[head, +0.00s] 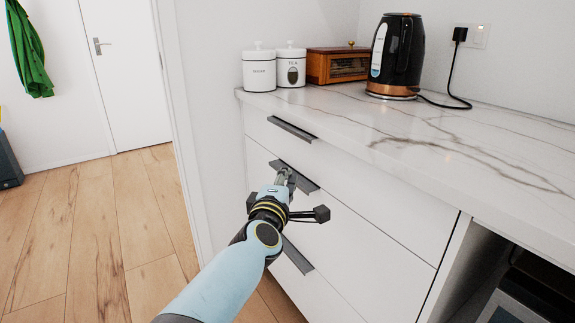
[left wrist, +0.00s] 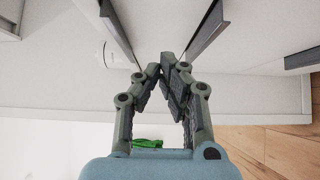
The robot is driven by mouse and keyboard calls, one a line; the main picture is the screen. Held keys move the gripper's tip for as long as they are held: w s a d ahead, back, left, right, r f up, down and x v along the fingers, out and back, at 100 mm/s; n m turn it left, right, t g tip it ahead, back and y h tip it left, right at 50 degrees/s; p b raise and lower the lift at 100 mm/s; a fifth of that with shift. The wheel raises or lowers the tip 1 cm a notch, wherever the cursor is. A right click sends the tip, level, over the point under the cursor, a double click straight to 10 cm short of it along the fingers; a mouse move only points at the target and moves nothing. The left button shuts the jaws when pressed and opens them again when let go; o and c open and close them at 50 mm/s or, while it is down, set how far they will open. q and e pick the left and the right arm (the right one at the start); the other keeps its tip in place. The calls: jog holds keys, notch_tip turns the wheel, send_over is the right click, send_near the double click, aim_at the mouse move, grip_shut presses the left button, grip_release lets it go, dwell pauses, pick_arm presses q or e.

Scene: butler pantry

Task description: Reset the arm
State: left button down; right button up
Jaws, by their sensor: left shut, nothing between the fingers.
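My left arm reaches in from the bottom of the head view to the white drawer front. My left gripper (head: 286,178) is shut and empty, close in front of the middle drawer's dark handle (head: 308,184). In the left wrist view, the fingertips of my left gripper (left wrist: 167,66) come together near the lower end of the middle handle (left wrist: 208,28). I cannot tell whether they touch it. My right gripper is not in view.
The top drawer handle (head: 292,129) and bottom drawer handle (head: 297,255) are nearby. The marble counter (head: 420,125) bears two white canisters (head: 259,70), a wooden box (head: 337,65) and a black kettle (head: 396,55). Wooden floor (head: 110,225) is clear at left.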

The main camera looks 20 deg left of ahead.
pick_arm(q)
jog(key=s+a+f+m+g+h, duration=0.15)
jog(key=s+f+m+g, duration=0.25)
jog(key=s+f, duration=1.1)
jog(key=s+a+f+m+g, duration=0.2)
jog(key=s+f+m+g, duration=0.2)
jog(key=s+f, duration=1.05)
jog(key=s+a+f+m+g, duration=0.2)
jog(key=s+f+m+g, duration=0.1)
jog(key=s, duration=0.8)
jog(key=s+a+f+m+g, duration=0.2)
jog(key=s+f, duration=0.5)
jog(key=s, duration=0.5)
jog(key=s+a+f+m+g, duration=0.3)
jog(key=s+f+m, duration=0.3)
jog(key=s, duration=0.5)
jog(key=shift+s+m+g, duration=0.3)
jog(key=shift+s+g, duration=0.05)
jog(key=shift+g, duration=0.35)
